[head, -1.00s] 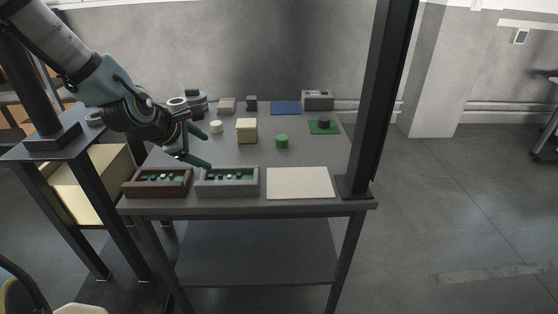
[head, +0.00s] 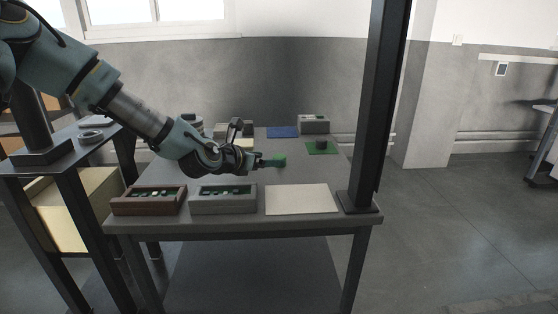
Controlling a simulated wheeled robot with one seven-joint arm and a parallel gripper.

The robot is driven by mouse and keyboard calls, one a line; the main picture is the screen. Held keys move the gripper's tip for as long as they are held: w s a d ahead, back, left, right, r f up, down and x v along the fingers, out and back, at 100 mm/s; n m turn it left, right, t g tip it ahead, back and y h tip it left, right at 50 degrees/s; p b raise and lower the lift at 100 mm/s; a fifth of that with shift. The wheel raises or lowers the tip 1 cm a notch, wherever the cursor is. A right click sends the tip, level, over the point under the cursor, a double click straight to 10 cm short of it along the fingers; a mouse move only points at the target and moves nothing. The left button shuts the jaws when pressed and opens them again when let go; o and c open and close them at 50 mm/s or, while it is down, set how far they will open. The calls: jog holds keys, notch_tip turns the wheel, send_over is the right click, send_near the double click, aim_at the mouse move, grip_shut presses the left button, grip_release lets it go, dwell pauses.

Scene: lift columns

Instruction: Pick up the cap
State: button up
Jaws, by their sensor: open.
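The cap appears to be the small green round piece (head: 280,159) on the grey table, right of the middle. My gripper (head: 270,162) is low over the table, its fingers pointing right and reaching the cap's left side. The gripper is open. I cannot tell whether a finger touches the cap or whether the cap sits between the fingers.
A brown tray (head: 149,209) and a grey tray (head: 223,208) with small green parts stand at the front left. A pale sheet (head: 301,199) lies front right, near a dark post (head: 375,110). Behind are a green mat (head: 330,151) bearing a dark round piece, a blue mat (head: 283,132) and a grey box (head: 314,124).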

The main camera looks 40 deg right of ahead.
aim_at(277, 157)
jog(key=shift+p+x, duration=0.4)
jog(key=shift+x, duration=2.15)
jog(key=shift+w+r, duration=0.1)
jog(key=shift+w, duration=0.05)
grip_shut()
notch_tip(277, 157, up, 13)
jog(key=p, duration=0.2)
